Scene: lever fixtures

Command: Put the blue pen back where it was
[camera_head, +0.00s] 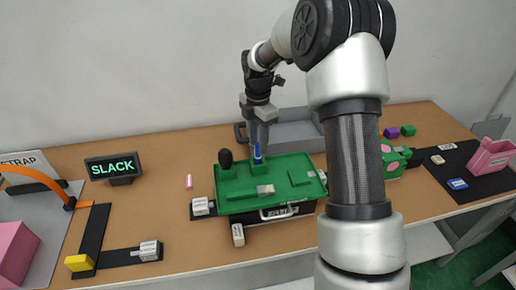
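The blue pen (257,154) is upright over the back part of the green board-like top (240,188), near the middle of the table. Its lower end is at or just above the green surface; I cannot tell if it touches. My gripper (261,148) points down directly at the pen, with its fingertips at the pen's upper part. The view is too small and side-on to show whether the fingers are closed on the pen or only beside it.
A black rounded knob (225,158) stands left of the pen. A grey tray (290,132) lies behind. A white block (264,190) sits on the green top. A pink piece (189,182) and a SLACK display (113,168) are left. My arm hides part of the table's right half.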

